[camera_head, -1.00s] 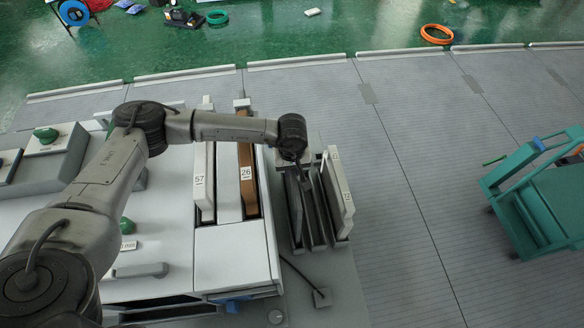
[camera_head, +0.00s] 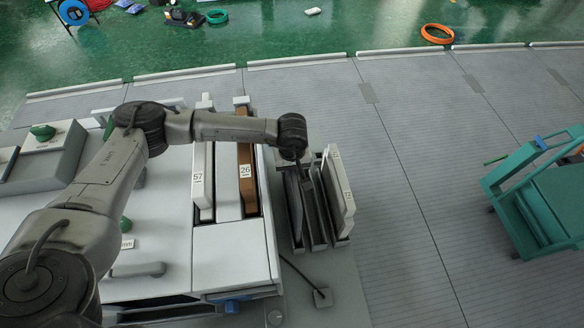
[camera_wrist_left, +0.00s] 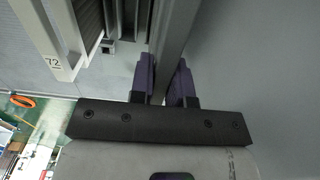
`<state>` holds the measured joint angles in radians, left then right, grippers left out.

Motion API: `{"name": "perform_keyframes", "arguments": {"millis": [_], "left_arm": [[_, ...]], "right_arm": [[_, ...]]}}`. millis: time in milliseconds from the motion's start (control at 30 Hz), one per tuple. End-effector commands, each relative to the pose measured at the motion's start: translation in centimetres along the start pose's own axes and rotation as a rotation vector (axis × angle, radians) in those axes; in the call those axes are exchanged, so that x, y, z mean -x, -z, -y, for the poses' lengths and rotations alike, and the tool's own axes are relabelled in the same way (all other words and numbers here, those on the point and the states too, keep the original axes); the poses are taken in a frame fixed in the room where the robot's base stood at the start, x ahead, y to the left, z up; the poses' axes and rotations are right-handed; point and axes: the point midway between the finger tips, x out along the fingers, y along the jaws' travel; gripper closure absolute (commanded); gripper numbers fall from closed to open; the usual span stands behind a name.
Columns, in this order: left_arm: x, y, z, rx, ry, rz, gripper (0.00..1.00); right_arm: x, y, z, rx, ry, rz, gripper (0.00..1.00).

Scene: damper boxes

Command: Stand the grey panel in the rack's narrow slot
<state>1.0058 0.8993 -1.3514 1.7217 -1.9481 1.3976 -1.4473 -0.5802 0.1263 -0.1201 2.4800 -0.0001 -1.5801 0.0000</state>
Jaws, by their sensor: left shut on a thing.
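My left gripper (camera_wrist_left: 165,82) is shut on the grey panel (camera_wrist_left: 176,30), whose edge runs between the two purple fingertips in the left wrist view. In the head view, the wrist is above the left side of the rack (camera_head: 320,243), and the held panel (camera_head: 294,205) hangs upright there, partly hidden by the wrist. I cannot tell how deep its lower edge is in the narrow slot. My right gripper is not in view.
A pale panel marked 72 (camera_head: 338,185) stands at the rack's right side; it also shows in the wrist view (camera_wrist_left: 48,45). Left of the rack is a white cabinet with panels marked 57 (camera_head: 198,180) and 26 (camera_head: 247,172). A teal cart (camera_head: 545,200) stands far right.

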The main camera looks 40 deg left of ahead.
Motion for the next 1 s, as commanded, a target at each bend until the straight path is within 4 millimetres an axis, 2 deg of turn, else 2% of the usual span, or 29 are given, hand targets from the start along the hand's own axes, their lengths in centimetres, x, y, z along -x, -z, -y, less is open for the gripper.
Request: {"name": "perform_keyframes", "arguments": {"millis": [167,200,467,633,1000], "left_arm": [[0.14,0.03,-0.05,0.000,-0.002,-0.001,1.00],[0.14,0.03,-0.05,0.000,-0.002,-0.001,0.79],[0.08,0.02,-0.02,0.000,-0.001,0.000,0.55],[0.05,0.01,-0.01,0.000,0.000,0.000,0.53],[0.01,-0.01,0.00,0.000,0.000,0.000,0.18]], "right_arm": [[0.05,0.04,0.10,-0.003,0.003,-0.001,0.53],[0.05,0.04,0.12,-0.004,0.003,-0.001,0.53],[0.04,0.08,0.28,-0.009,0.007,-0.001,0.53],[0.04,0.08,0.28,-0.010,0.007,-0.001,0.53],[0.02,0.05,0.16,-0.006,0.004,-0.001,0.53]]}}
